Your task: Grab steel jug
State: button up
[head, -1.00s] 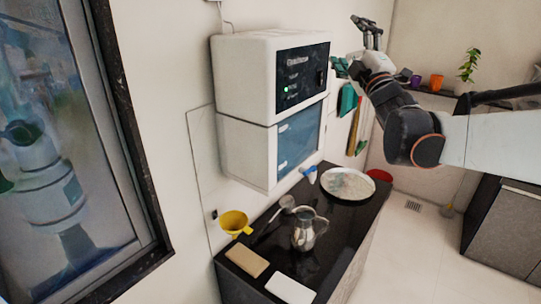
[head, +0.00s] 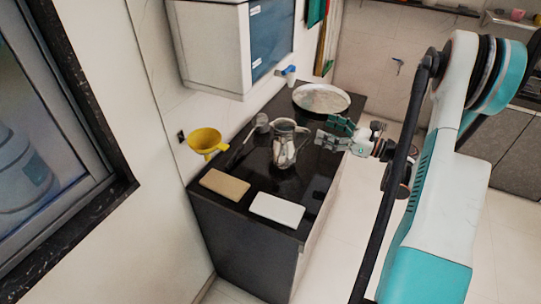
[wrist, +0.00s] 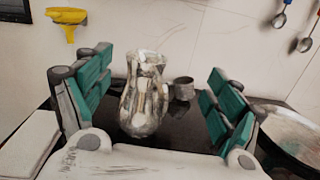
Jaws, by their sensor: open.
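The steel jug (head: 285,145) stands upright on the black counter (head: 245,172). It is shiny, with a round belly and a narrower neck. My gripper (head: 336,132) is open and empty just to the right of the jug in the head view, with its teal fingers pointing at it. In the wrist view the jug (wrist: 144,95) shows ahead, between the two spread teal fingers of my gripper (wrist: 153,95) and nearer the left one. I cannot tell whether any finger touches it.
A small metal cup (wrist: 184,88) stands behind the jug. A tan board (head: 225,185) and a white board (head: 277,209) lie at the counter's front. A round plate (head: 321,98) lies at the back. A yellow funnel (head: 207,141) is at the left by the wall, below a white cabinet (head: 215,45).

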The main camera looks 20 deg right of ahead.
jog(key=n, duration=0.1)
send_near(293, 133)
jog(key=shift+g, duration=0.4)
jog(key=x, duration=0.2)
jog(key=b+x, duration=0.1)
jog(key=x, duration=0.1)
jog(key=b+x, duration=0.1)
jog(key=shift+w+d+f, duration=0.15)
jog(key=shift+w, duration=0.5)
jog(key=shift+r+b+x, duration=0.15)
jog(key=shift+b+x, duration=0.45)
jog(key=shift+x, duration=0.9)
jog(key=shift+r+b+x, duration=0.15)
jog(key=shift+b+x, duration=0.4)
jog(key=shift+x, duration=1)
jog(key=shift+s+r, duration=0.1)
jog(key=shift+s, duration=0.05)
jog(key=c, duration=2)
